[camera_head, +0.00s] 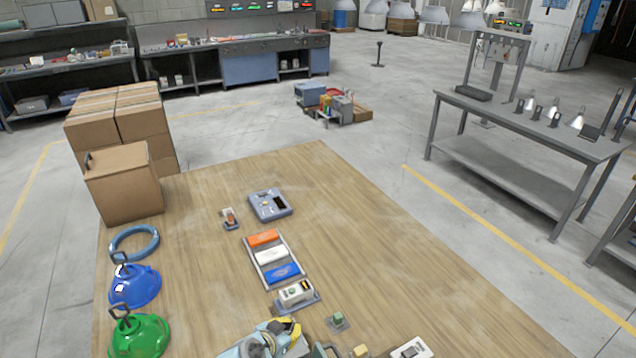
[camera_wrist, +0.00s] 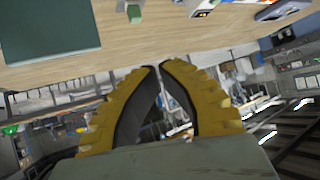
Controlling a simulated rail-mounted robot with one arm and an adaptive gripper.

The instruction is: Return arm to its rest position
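My gripper shows in the wrist view (camera_wrist: 159,67) with its two yellow fingers angled together, their tips meeting or nearly so. Nothing shows between the tips. In the head view, part of my gripper and arm (camera_head: 290,328) is at the bottom edge, over the near part of the wooden table (camera_head: 400,265); its fingertips are hard to make out there. In the wrist view the table surface (camera_wrist: 200,40) fills the upper part, apart from the fingertips.
A blue hood (camera_head: 135,287) and green hood (camera_head: 140,338) stand at the table's left, near a blue ring (camera_head: 135,243) and cardboard box (camera_head: 123,185). A tray with orange, white and blue blocks (camera_head: 270,257) lies mid-table.

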